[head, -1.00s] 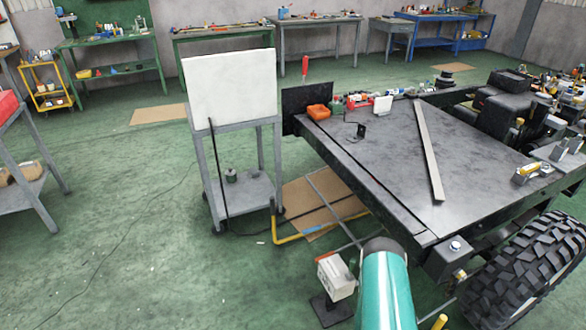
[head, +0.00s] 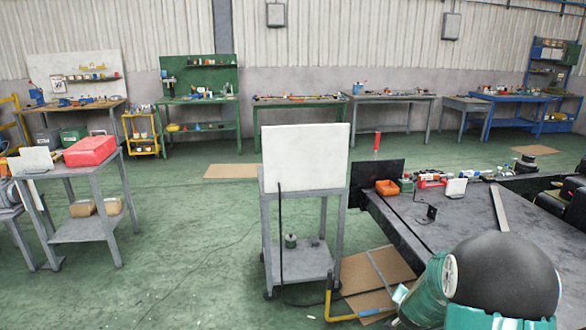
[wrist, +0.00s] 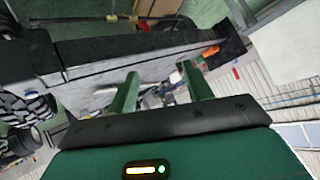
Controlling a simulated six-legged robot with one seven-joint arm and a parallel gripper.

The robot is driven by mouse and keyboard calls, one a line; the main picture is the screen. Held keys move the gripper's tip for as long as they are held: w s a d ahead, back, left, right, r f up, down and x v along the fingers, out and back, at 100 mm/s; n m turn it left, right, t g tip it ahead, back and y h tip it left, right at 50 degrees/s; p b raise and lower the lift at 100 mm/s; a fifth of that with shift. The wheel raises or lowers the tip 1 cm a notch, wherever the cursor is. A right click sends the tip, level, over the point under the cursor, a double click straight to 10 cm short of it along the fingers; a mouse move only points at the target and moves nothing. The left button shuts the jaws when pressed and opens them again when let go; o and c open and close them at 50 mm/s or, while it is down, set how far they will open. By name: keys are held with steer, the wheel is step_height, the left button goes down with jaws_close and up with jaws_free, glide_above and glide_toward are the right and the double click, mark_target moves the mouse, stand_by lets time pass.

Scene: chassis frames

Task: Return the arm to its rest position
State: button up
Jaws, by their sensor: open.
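My arm (head: 500,280) shows at the lower right of the head view, with a teal link and a large black rounded joint. It overlaps the near part of the dark chassis deck (head: 465,215) in that view. My gripper (wrist: 160,72) shows in the wrist view as two green fingers held well apart, with nothing between them. The chassis deck (wrist: 100,72) lies beyond the fingers in a tilted wrist picture. I cannot see the gripper in the head view, so its height over the deck is unclear.
A grey cart (head: 302,260) with a white panel (head: 305,157) stands left of the deck. A grey table with a red case (head: 90,151) is at left. The green floor (head: 190,240) between them is mostly open.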

steer(key=s+a+r+n+g+y, duration=0.1)
steer(key=s+a+r+n+y, duration=0.15)
steer(key=s+a+r, duration=0.55)
steer(key=s+a+r+n+y, duration=0.2)
steer(key=s+a+r+n, duration=0.15)
steer(key=a+r, duration=0.4)
steer(key=s+a+r+n+g, duration=0.1)
steer(key=s+r, duration=0.2)
steer(key=s, duration=0.8)
steer(key=s+a+r+n+g, duration=0.2)
steer(key=s+r, duration=0.2)
steer(key=s, duration=0.6)
steer(key=shift+s+a, duration=0.2)
steer(key=shift+s, duration=0.15)
steer(key=c, duration=0.3)
steer(key=shift+d, duration=0.15)
